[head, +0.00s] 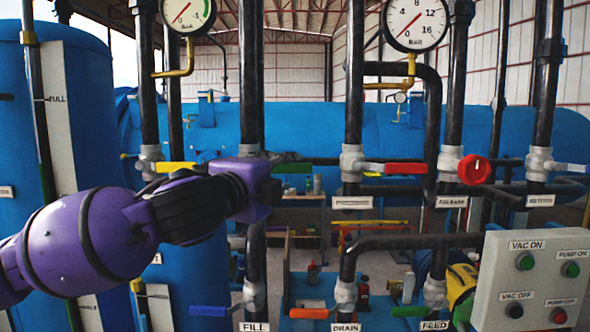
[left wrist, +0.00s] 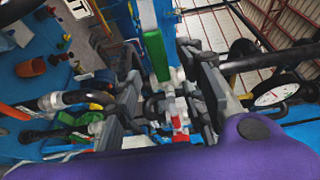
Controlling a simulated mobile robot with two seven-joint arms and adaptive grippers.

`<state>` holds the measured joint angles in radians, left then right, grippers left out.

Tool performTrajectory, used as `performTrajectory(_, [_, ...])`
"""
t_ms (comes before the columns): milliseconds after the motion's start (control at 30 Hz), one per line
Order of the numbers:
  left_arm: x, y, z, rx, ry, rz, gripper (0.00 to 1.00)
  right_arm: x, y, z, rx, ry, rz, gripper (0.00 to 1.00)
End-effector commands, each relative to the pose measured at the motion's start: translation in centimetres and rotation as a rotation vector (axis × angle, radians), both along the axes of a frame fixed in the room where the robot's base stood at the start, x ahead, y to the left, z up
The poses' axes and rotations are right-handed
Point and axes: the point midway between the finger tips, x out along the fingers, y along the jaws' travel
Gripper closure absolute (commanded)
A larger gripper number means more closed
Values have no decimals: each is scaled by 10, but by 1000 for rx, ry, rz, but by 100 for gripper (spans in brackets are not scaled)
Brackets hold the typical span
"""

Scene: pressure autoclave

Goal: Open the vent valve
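A lever valve with a green handle (head: 292,168) is on the middle upright black pipe in the head view. The handle sticks out to the right, level. My left gripper (head: 246,187) is in front of that pipe and hides the valve body and any label below it, so I cannot read whether this is the vent valve. In the left wrist view the two fingers of my left gripper (left wrist: 170,95) are spread apart, with the green handle (left wrist: 156,55) showing between and beyond them. I cannot tell whether they touch it. My right gripper is not in view.
A yellow handle (head: 175,167) is to the left, and a red handle (head: 406,168) and red round knob (head: 474,169) are to the right. Lower valves are labelled FILL, DRAIN and FEED. A button panel (head: 535,278) stands at lower right. Gauges (head: 415,24) hang above.

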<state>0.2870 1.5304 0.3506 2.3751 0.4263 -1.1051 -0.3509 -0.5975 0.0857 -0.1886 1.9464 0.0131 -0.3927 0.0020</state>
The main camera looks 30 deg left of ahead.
Motion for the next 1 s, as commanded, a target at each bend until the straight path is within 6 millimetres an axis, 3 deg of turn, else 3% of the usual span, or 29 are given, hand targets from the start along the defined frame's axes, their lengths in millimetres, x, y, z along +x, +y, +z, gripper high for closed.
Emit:
performTrajectory(200, [38,6,-6,1,5,1,62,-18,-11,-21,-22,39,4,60])
performTrajectory(400, [59,9,-4,0,3,0,62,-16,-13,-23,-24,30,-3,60])
performTrajectory(867, [67,11,-1,-2,0,0,62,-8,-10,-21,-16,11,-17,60])
performTrajectory(1000, [67,11,-1,-2,0,0,80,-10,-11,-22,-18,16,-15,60])
